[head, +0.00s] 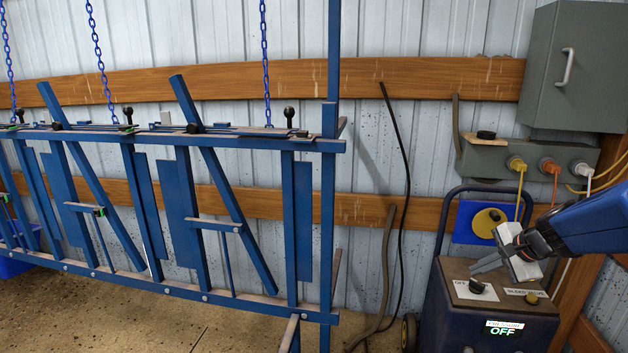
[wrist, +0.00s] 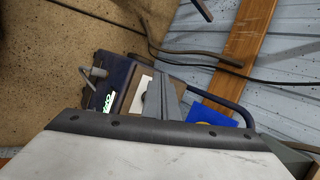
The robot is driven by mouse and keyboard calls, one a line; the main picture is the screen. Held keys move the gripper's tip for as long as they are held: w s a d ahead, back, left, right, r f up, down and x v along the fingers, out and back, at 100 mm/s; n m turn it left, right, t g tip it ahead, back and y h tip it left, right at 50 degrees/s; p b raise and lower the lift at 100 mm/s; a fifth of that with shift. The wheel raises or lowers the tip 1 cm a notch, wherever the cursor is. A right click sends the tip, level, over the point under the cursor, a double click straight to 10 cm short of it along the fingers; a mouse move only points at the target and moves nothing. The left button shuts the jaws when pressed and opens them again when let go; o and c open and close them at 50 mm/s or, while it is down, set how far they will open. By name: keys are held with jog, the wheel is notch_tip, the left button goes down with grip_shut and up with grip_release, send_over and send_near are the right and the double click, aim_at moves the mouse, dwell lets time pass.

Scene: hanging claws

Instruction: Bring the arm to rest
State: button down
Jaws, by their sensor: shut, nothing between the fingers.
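My gripper (head: 474,269) is at the right of the head view, at the end of my blue arm. Its grey fingers are shut with nothing between them. They point left, over or in front of the top of a dark blue control cart (head: 447,310). In the wrist view my shut gripper (wrist: 160,78) shows above my white and black wrist housing, with the cart (wrist: 118,82) behind it. The cart's panel carries a black knob (head: 477,287) by an "OFF" label and a green "OFF" display (head: 503,329). I cannot tell whether the fingers touch the cart.
A blue steel rack (head: 328,230) with hanging chains (head: 265,60) fills the left and middle. A grey wall cabinet (head: 575,65) and an outlet box (head: 485,160) with plugged cords are at the right. Black hoses (head: 405,200) hang between rack and cart. Bare floor (head: 130,310) lies front left.

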jog(key=s+a+r+n+g, duration=0.2)
jog(key=s+a+n, duration=0.6)
jog(key=s+a, duration=0.4)
jog(key=s+a+f+n+h, duration=0.1)
jog(key=s+a+n, duration=0.3)
jog(key=s+n, duration=0.4)
jog(key=shift+s+a+f+n+h, duration=0.25)
jog(key=shift+s+h, duration=0.45)
jog(key=shift+s, duration=1.7)
